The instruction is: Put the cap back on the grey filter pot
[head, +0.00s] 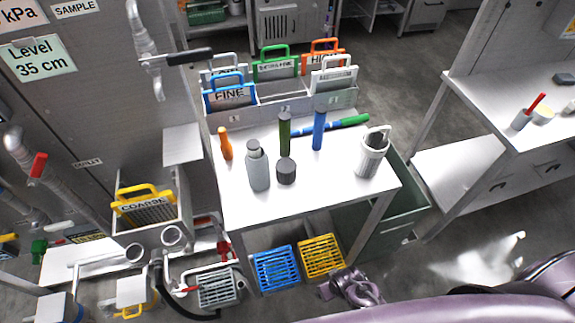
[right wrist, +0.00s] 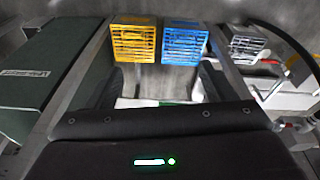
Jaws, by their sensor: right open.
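The grey filter pot (head: 258,171) stands upright on the white table, left of its middle, with a narrower neck on top. A short dark grey round piece (head: 286,172), which looks like the cap, sits on the table just right of the pot, apart from its neck. My right gripper (right wrist: 158,86) is open, with dark fingers to either side in the right wrist view. I see nothing held between them. The pot and cap cannot be made out in that view. My left gripper is not in view.
A rack (head: 290,112) of labelled frames stands behind. The table's front is clear. A green bin (head: 388,220) stands right.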

